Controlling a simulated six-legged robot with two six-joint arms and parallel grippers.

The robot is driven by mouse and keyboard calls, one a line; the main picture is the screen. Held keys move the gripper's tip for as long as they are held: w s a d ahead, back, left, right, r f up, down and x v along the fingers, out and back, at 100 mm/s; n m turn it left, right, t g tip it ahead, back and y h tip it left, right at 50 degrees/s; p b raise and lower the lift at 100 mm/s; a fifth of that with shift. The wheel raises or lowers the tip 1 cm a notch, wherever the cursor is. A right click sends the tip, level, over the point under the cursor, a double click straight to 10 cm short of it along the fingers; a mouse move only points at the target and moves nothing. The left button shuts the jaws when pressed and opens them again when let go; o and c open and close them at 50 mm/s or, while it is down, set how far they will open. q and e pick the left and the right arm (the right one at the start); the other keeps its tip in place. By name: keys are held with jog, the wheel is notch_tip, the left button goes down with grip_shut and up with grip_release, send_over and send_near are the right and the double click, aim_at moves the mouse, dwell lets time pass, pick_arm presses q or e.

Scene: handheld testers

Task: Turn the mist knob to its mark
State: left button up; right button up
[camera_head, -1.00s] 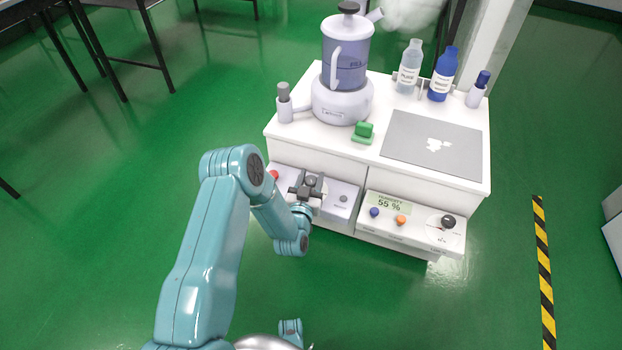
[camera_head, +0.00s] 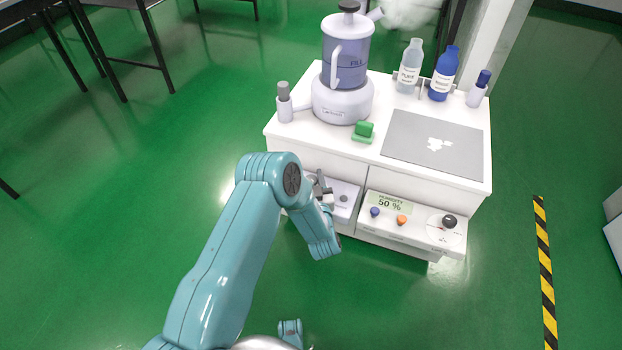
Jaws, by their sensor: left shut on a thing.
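My left gripper (camera_head: 322,190) is at the left control panel (camera_head: 347,191) on the cart's front, with its jaws turned and shut on a knob there. I take this to be the mist knob; the jaws and my arm cover it, and its mark cannot be seen. The left panel's small grey button (camera_head: 343,198) shows just right of the gripper. The humidifier (camera_head: 343,100), with a blue-tinted tank, stands on the cart top and gives off mist (camera_head: 408,12). My right gripper is not in view.
The right panel carries a display (camera_head: 388,204) reading 50 %, a blue button (camera_head: 375,212), an orange button (camera_head: 401,220) and a dark knob (camera_head: 449,221). Bottles (camera_head: 410,70) (camera_head: 443,75), a green piece (camera_head: 363,131) and a grey mat (camera_head: 400,133) are on the cart top.

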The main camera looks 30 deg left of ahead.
pick_arm(q)
jog(key=shift+f, duration=0.15)
jog(key=o, duration=0.9)
jog(key=shift+o, duration=0.2)
jog(key=shift+d, duration=0.1)
jog(key=shift+s+d, duration=0.25)
jog(key=shift+s, duration=0.05)
jog(key=p+v, duration=0.3)
jog(key=v, duration=0.8)
jog(key=shift+s+p, duration=0.15)
jog(key=shift+p, duration=0.2)
